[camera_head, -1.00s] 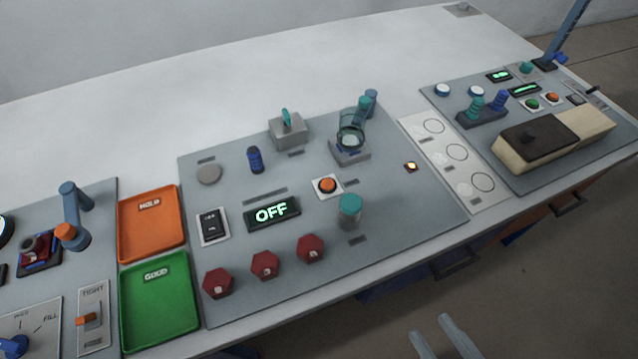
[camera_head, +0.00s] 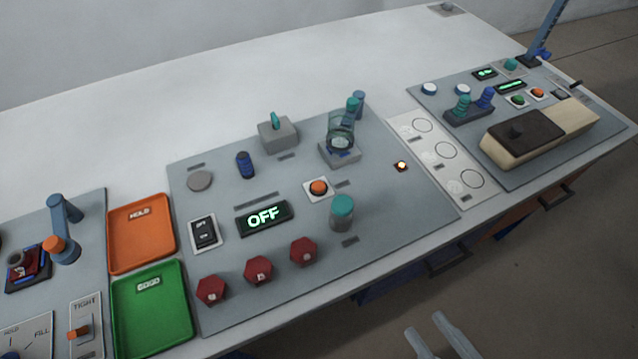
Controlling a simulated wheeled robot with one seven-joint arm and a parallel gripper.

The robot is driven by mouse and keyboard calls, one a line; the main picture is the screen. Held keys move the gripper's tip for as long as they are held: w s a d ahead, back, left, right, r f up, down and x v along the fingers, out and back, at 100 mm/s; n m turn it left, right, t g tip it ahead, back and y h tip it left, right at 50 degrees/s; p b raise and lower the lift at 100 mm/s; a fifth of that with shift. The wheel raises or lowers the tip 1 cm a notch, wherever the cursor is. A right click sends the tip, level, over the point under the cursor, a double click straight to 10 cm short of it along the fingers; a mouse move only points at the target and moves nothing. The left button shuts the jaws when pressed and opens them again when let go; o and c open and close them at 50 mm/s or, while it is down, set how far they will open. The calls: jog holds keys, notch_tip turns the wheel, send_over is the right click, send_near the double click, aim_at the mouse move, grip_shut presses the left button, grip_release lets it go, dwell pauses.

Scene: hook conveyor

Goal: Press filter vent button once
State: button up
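No label reading "filter vent" is legible, so I cannot tell which button is meant. An orange round button (camera_head: 318,187) sits on a white square plate in the middle grey panel (camera_head: 380,222). A green button (camera_head: 518,101) and an orange-red button (camera_head: 537,93) sit side by side on the right panel (camera_head: 425,98). A teal-capped grey cylinder (camera_head: 342,212) stands just right of and in front of the middle orange button. My gripper (camera_head: 424,323) shows at the bottom edge, in front of the table. Its two fingers are apart with nothing between them, and it touches no button.
The middle panel has an "OFF" display (camera_head: 264,217), a black rocker switch (camera_head: 203,232), several red knobs (camera_head: 257,270) and a glass-topped fixture (camera_head: 340,145). Orange (camera_head: 142,232) and green (camera_head: 150,307) trays lie left. A cream-and-brown block (camera_head: 540,130) stands right.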

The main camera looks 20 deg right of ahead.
grip_shut()
dwell(1.5)
